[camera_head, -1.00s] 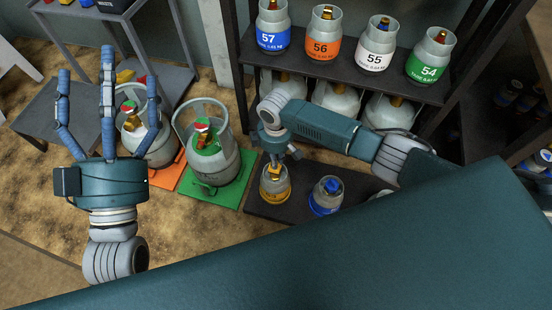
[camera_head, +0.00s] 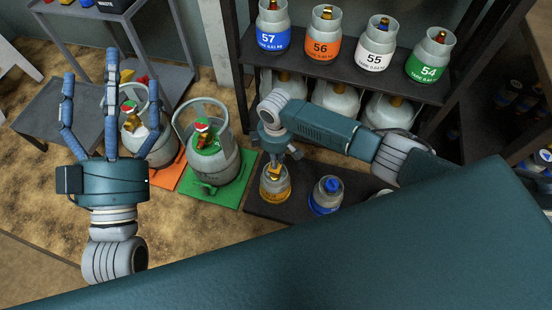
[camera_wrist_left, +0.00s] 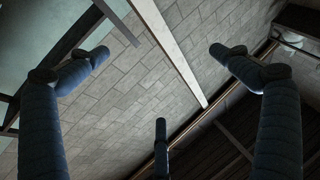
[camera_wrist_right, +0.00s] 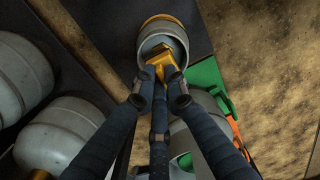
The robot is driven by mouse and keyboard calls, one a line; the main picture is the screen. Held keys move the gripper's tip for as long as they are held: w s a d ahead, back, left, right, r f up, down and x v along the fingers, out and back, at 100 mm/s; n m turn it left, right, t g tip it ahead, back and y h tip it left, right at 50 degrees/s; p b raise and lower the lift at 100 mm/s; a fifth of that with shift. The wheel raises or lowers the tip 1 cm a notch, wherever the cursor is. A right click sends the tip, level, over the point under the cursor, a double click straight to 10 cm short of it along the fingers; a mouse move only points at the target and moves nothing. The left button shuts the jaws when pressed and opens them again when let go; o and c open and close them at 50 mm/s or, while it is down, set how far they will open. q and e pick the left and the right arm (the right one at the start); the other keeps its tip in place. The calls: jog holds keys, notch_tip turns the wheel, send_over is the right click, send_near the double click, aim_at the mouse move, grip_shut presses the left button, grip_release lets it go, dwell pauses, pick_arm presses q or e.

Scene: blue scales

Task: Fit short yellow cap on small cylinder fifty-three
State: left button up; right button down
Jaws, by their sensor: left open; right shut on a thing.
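A small grey cylinder with a yellow label (camera_head: 274,189) stands upright on a dark mat on the floor; its number is not readable. My right gripper (camera_head: 279,158) is above it, shut on the short yellow cap (camera_wrist_right: 163,62). In the right wrist view the cap is at the open collar of the small cylinder (camera_wrist_right: 164,30); whether it is seated on the valve cannot be told. The fingers partly hide the cap. My left gripper (camera_head: 108,105) is open and empty, its fingers pointing up, away from the small cylinder.
A small blue-capped cylinder (camera_head: 326,196) stands to the right on the dark mat (camera_head: 295,205). Large cylinders stand on a green mat (camera_head: 228,193) and an orange mat (camera_head: 165,176). A shelf (camera_head: 345,73) behind holds cylinders labelled 57, 56, 55 and 54.

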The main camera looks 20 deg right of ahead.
pick_arm(q)
jog(key=shift+w+f+g+y+p, duration=0.1)
jog(key=shift+w+f+g+y, duration=0.15)
jog(key=shift+f, duration=0.35)
jog(key=shift+w+f+g+p, duration=0.2)
jog(key=shift+f+g, duration=0.15)
jog(key=shift+f, duration=0.3)
jog(key=shift+w+f+g+y+p, duration=0.1)
jog(key=shift+w+f+g+y, duration=0.15)
jog(key=shift+f, duration=0.35)
jog(key=shift+w+a+f+g+p, duration=0.1)
jog(key=shift+w+f+g+p, duration=0.1)
jog(key=shift+f+g, duration=0.5)
jog(key=shift+w+a+f+g+p, duration=0.15)
jog(key=shift+f+g, duration=0.1)
jog(key=shift+f, duration=0.75)
jog(key=shift+r, duration=0.1)
pick_arm(e)
jog(key=shift+f, duration=0.1)
pick_arm(q)
jog(key=shift+s+d+r+t+b, duration=0.15)
jog(key=shift+r+t, duration=0.15)
jog(key=shift+r, duration=0.2)
jog(key=shift+s+d+r+t+b, duration=0.15)
jog(key=shift+r+t, duration=0.15)
jog(key=shift+r, duration=0.15)
pick_arm(e)
jog(key=shift+f, duration=0.35)
